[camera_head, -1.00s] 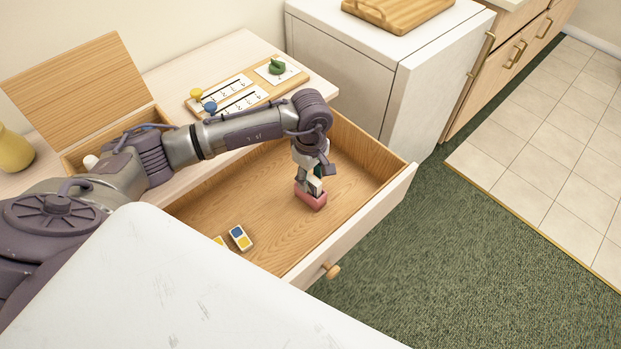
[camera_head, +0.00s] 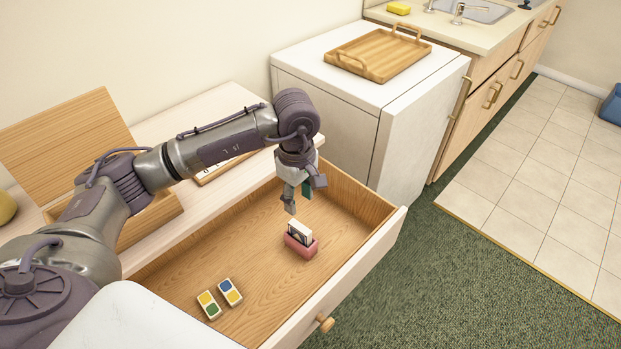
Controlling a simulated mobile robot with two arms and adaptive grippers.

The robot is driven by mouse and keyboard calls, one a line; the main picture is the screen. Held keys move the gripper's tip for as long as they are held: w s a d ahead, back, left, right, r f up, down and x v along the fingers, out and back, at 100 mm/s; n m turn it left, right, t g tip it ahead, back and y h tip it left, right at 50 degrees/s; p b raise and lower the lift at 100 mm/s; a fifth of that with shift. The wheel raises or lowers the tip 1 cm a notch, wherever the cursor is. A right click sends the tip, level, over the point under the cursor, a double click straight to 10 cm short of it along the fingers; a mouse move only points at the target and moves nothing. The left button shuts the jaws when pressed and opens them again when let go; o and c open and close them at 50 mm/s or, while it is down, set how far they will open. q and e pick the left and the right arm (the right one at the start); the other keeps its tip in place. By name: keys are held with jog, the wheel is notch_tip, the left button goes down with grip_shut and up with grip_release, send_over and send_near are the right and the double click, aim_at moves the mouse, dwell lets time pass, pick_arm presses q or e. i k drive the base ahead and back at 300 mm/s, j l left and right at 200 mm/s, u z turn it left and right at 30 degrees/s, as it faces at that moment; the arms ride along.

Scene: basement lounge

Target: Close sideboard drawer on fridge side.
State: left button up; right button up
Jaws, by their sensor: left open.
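The sideboard drawer (camera_head: 360,259) beside the white fridge (camera_head: 405,133) is pulled out, with its round wooden knob (camera_head: 325,323) on the front. Inside it stands a pink holder (camera_head: 300,247) with white and dark cards in it. Two domino-like tiles (camera_head: 230,291) with coloured squares lie nearer the front left. My left gripper (camera_head: 303,201) is open and empty above the drawer, a little above and behind the pink holder. It is apart from the drawer front. My right gripper is out of view.
The sideboard top (camera_head: 215,106) carries an open wooden box (camera_head: 75,148) and a board mostly hidden by my arm. A wooden tray (camera_head: 376,53) lies on the fridge. Green carpet (camera_head: 455,270) in front of the drawer is clear.

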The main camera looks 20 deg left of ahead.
aim_at(286, 296)
jog(key=k+l, duration=0.5)
jog(key=k, duration=0.15)
jog(key=k+l, duration=0.45)
jog(key=k, duration=0.25)
